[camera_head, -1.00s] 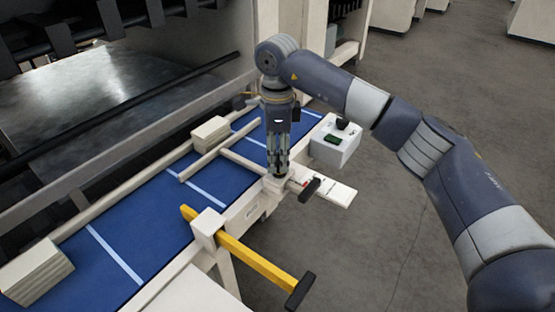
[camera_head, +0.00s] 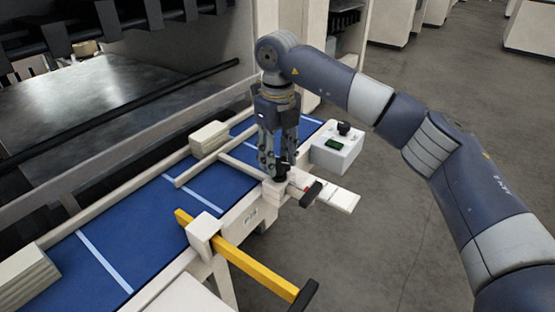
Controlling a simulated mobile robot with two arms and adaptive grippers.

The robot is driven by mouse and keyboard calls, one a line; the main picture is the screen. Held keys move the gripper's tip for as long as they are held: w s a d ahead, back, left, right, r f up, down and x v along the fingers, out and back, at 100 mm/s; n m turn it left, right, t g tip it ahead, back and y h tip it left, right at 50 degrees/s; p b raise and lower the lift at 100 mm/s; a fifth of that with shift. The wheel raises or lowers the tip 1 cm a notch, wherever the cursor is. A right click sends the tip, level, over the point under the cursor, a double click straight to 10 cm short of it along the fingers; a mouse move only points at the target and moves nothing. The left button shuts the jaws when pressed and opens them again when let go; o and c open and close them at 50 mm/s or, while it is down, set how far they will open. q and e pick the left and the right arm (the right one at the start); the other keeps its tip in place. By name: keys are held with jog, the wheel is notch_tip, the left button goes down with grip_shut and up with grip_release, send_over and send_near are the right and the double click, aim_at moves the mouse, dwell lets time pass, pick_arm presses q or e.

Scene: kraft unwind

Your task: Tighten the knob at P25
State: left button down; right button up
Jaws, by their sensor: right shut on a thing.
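My right gripper (camera_head: 283,170) points straight down at the rail of the blue-topped table. Its fingers are closed around a small dark knob (camera_head: 283,171) on top of a cream block (camera_head: 272,187). The fingers hide most of the knob. A small label (camera_head: 250,216) is on the rail's side beside the block, but it is too small to read, so I cannot confirm P25. My left gripper is not in view.
A black-ended handle (camera_head: 311,194) and a pale plate (camera_head: 339,199) stick out right of the block. A white box (camera_head: 337,150) with a black knob stands behind. A yellow bar (camera_head: 255,264) juts out in front.

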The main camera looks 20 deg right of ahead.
jog(key=shift+w+d+r+m+b, duration=0.1)
jog(key=shift+r+m+b, duration=0.15)
jog(key=shift+m, duration=0.85)
jog(key=shift+w+d+r+m+b, duration=0.1)
jog(key=shift+r+m+b, duration=0.15)
jog(key=shift+m, duration=0.85)
jog(key=o, duration=0.9)
jog(key=shift+o, duration=1)
jog(key=shift+s+f, duration=0.1)
jog(key=shift+f, duration=0.1)
jog(key=shift+a, duration=0.1)
